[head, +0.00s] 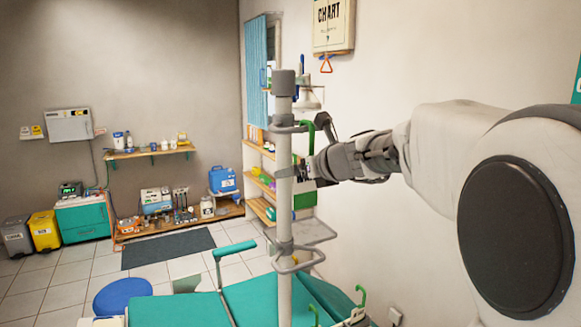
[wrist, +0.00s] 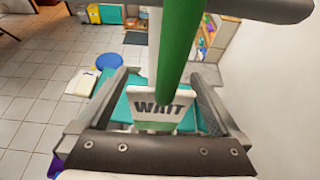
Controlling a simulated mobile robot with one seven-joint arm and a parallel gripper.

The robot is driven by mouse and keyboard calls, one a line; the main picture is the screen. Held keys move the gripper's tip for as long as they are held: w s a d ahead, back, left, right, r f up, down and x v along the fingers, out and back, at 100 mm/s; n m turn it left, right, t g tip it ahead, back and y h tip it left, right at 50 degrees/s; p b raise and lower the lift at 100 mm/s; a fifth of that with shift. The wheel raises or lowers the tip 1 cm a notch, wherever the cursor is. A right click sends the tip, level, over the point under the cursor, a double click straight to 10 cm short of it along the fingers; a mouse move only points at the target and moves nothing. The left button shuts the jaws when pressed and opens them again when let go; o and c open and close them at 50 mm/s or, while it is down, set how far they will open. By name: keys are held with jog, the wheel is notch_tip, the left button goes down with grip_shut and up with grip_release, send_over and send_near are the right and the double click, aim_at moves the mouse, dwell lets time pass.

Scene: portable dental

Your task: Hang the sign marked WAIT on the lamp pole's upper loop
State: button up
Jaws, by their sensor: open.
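The lamp pole (head: 285,210) stands upright in front of me. Its upper loop (head: 290,127) is near the top and a lower loop (head: 297,262) is further down. The sign marked WAIT (wrist: 160,107) shows between my open fingers in the wrist view, with its green hook (wrist: 179,50) rising close to the camera. In the head view the hook (head: 312,126) is at the right end of the upper loop and appears to pass over it; exact contact is unclear. My gripper (head: 308,170) is open just right of the pole, around the sign, and partly hides it.
A teal treatment chair (head: 262,298) lies below the pole. Other green hooks (head: 361,296) show at the lower right. Wall shelves (head: 258,180) stand behind the pole, and the wall is to the right. A blue stool (head: 122,296) stands at the left.

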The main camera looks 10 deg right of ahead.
jog(key=v, duration=1.7)
jog(key=s+a+f+n+g+h, duration=0.2)
jog(key=s+f+n, duration=0.8)
jog(key=n, duration=0.6)
jog(key=s+a+f+n+g+h, duration=0.2)
jog(key=s+f+n+g, duration=0.3)
jog(key=s+f+n, duration=0.5)
jog(key=shift+s+a+f+n, duration=0.25)
jog(key=shift+a+f+n, duration=0.35)
jog(key=shift+n, duration=2.6)
jog(key=shift+d, duration=0.1)
